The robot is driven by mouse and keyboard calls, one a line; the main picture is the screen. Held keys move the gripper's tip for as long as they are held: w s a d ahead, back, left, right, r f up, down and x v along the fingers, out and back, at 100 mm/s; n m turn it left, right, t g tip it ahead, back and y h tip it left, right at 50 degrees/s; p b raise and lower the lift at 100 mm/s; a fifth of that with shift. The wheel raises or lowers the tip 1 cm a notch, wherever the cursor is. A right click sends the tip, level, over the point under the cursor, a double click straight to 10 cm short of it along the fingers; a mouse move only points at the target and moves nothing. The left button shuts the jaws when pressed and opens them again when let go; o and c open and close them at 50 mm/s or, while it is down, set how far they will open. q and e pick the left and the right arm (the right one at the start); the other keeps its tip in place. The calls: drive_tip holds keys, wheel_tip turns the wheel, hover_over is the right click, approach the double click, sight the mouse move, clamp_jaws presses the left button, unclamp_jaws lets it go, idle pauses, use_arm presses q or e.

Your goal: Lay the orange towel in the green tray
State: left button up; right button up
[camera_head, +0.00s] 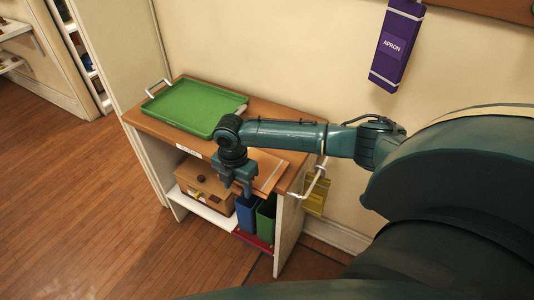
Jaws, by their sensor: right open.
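The green tray (192,107) lies on the left part of the wooden cabinet top, with a white handle at its left end. Its inside looks empty. I cannot make out the orange towel for certain. A flat tan-orange patch (271,176) lies on the right part of the top, partly hidden by my arm, and I cannot tell whether it is cloth or wood. My right gripper (247,194) points down at the cabinet's front edge, right of and nearer than the tray. It is open, with nothing visible in it. My left gripper is out of view.
The cabinet's lower shelf holds a brown box (205,188), a blue bin (247,214) and a dark green bin (266,218). A white rail (317,178) and a yellow item (316,197) are at its right side. A purple apron box (396,47) hangs on the wall. Floor at left is clear.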

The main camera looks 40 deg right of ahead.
idle(0.5)
wheel_tip(320, 180, up, 2)
drive_tip(key=shift+r+p, duration=0.1)
drive_tip(key=shift+p, duration=0.95)
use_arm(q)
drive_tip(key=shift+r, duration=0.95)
use_arm(e)
drive_tip(key=shift+r, duration=1.95)
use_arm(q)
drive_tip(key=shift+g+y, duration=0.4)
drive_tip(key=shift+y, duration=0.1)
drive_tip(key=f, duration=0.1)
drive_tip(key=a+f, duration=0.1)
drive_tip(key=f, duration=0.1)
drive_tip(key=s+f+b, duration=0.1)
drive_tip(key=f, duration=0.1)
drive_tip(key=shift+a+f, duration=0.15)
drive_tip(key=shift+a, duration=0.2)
use_arm(e)
wheel_tip(320, 180, up, 13)
